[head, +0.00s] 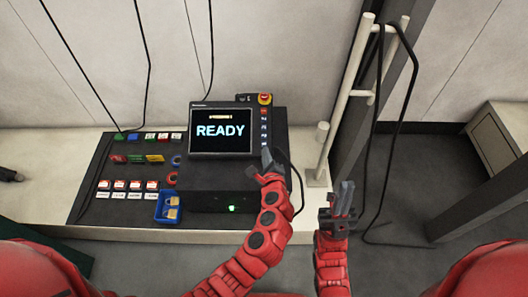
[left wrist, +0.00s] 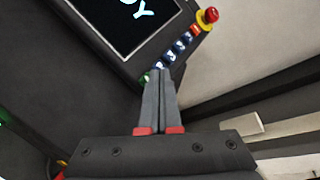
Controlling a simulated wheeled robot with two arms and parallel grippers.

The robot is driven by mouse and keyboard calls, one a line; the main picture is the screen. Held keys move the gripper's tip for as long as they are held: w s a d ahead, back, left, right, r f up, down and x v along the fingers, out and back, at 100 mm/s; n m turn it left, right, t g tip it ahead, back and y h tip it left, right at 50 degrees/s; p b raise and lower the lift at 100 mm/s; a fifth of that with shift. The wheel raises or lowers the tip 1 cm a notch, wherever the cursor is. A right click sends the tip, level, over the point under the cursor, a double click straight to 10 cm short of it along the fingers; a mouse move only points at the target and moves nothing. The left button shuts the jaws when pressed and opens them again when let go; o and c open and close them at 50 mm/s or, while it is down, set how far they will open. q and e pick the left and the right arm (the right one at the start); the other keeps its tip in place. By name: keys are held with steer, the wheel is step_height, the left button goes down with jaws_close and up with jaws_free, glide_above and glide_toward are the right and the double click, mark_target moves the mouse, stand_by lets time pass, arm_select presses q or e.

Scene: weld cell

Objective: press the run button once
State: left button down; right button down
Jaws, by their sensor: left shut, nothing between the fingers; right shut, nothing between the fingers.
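A black control console (head: 210,178) carries a screen (head: 222,130) reading READY. A column of small buttons (head: 264,128) runs down beside the screen, red at the top and blue below. In the left wrist view, a green button (left wrist: 144,78) sits at the near end of that column, the likely run button; its label is not legible. My left gripper (head: 267,155) is shut and empty, its tips (left wrist: 161,72) close to the green button and the lowest blue one. I cannot tell whether they touch. My right gripper (head: 342,188) is shut and empty, right of the console.
A red emergency stop (head: 265,98) on yellow stands above the button column. A blue bin (head: 168,207) and several red-topped switches (head: 127,185) are on the console's left. A pale post (head: 346,90) with a hanging cable stands right of the console.

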arm_select(q)
steer(key=shift+f, duration=0.15)
steer(key=shift+w+f, duration=0.2)
steer(key=shift+f, duration=0.05)
steer(key=shift+w+f+b, duration=0.2)
steer(key=shift+f+b, duration=0.1)
steer(key=shift+f, duration=0.1)
stand_by(0.8)
steer(key=shift+r, duration=0.1)
steer(key=shift+s+r+p, duration=0.45)
steer(key=shift+r+p, duration=0.2)
steer(key=shift+p, duration=0.2)
steer(key=r+p, duration=0.1)
steer(key=s+r+p, duration=0.1)
steer(key=r, duration=0.1)
steer(key=s+r+p, duration=0.1)
steer(key=p, duration=0.1)
steer(key=shift+s+r, duration=0.1)
steer(key=shift+r, duration=0.15)
